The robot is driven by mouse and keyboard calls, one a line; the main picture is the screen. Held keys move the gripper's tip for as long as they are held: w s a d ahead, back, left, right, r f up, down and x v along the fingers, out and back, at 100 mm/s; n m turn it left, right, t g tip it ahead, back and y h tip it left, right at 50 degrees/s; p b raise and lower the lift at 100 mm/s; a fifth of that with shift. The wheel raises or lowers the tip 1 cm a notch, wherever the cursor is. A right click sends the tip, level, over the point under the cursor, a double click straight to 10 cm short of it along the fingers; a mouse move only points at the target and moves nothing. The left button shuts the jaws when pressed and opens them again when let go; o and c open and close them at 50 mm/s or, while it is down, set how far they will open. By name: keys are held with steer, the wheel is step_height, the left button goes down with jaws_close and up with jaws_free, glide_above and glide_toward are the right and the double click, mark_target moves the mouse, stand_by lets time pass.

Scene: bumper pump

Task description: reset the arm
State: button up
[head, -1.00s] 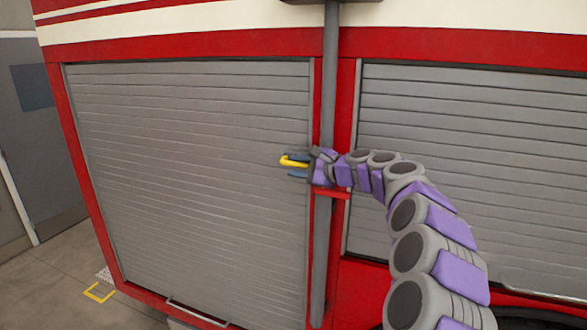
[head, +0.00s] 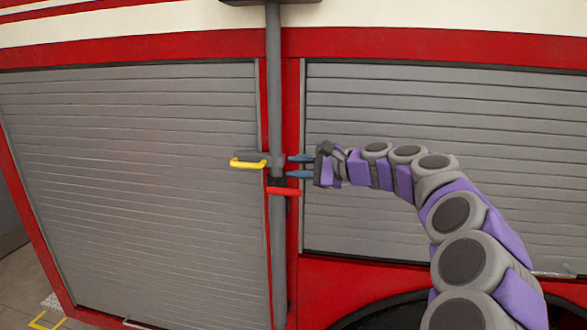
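My arm reaches in from the lower right of the head view, and my gripper (head: 293,166) points left. Its two blue fingers are apart with nothing between them. They end just right of a grey vertical pipe (head: 276,100) on the side of a red truck (head: 350,280). A yellow handle (head: 247,163) on a grey fitting sticks out to the left of the pipe. A red lever (head: 284,191) sits on the pipe just below the gripper. I cannot tell how far the fingertips are from the pipe in depth.
A closed grey roller shutter (head: 130,190) fills the left side of the truck, and another closed shutter (head: 440,130) is on the right. A dark wheel arch (head: 390,308) is below. Floor with a yellow marking (head: 45,322) shows at lower left.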

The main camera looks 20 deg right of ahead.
steer(key=shift+d, duration=0.15)
steer(key=s+a+f+n+g+h+b, duration=0.1)
steer(key=s+a+f+n+g+b, duration=0.35)
steer(key=s+a+f, duration=0.55)
steer(key=s+a+f+n+g+b, duration=0.35)
steer(key=s+a+f+n, duration=0.35)
steer(key=a, duration=0.5)
steer(key=s+d+f+n+g+h+b, duration=0.2)
steer(key=s+d+f+g+h+b, duration=0.1)
steer(key=s+f, duration=1)
steer(key=s+d+f+n+g+h+b, duration=0.3)
steer(key=s+f+h+b, duration=0.2)
steer(key=s+f, duration=0.8)
steer(key=s, duration=0.2)
steer(key=shift+s+d, duration=0.35)
steer(key=shift+s, duration=0.05)
steer(key=shift+n, duration=0.25)
steer(key=shift+c, duration=0.2)
